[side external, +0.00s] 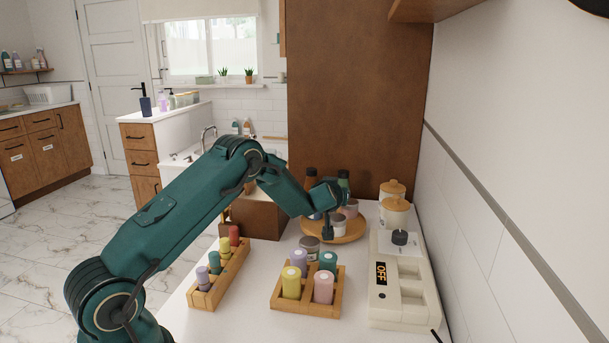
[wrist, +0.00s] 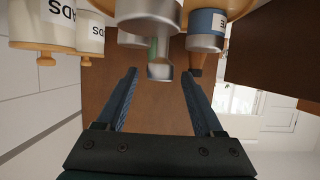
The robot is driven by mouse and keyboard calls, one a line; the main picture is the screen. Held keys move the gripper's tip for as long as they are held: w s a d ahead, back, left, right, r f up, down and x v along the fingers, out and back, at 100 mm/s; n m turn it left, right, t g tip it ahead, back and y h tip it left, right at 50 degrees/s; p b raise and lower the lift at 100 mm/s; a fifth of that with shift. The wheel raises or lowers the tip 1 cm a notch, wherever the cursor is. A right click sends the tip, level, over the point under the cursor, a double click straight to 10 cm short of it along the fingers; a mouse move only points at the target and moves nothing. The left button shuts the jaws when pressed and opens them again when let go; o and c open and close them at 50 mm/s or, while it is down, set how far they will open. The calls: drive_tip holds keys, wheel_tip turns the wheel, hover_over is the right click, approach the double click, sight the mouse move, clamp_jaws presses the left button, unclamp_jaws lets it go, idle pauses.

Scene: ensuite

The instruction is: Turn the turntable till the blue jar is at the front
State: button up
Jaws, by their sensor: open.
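The turntable is a round wooden disc (side external: 352,236) on the white counter, with several jars and bottles on it. My gripper (side external: 328,236) is over its front left part, fingers pointing down, partly hiding the disc. In the wrist view, which looks inverted, my gripper (wrist: 160,72) is open, with a silver-and-white item (wrist: 160,70) showing between the fingertips; I cannot tell if they touch it. A container with a blue label (wrist: 207,22) shows right of the fingers, probably the blue jar. In the side view my gripper and other jars largely hide it. A grey-lidded jar (side external: 338,228) stands beside the fingers.
A small jar (side external: 309,246) stands in front of the turntable. A wooden rack of coloured rolls (side external: 307,306) and a narrower rack (side external: 219,277) stand nearer. A white device reading OFF (side external: 404,284) and lidded canisters (side external: 396,213) line the right side, near the wall.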

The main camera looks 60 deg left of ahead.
clamp_jaws()
idle(1.4)
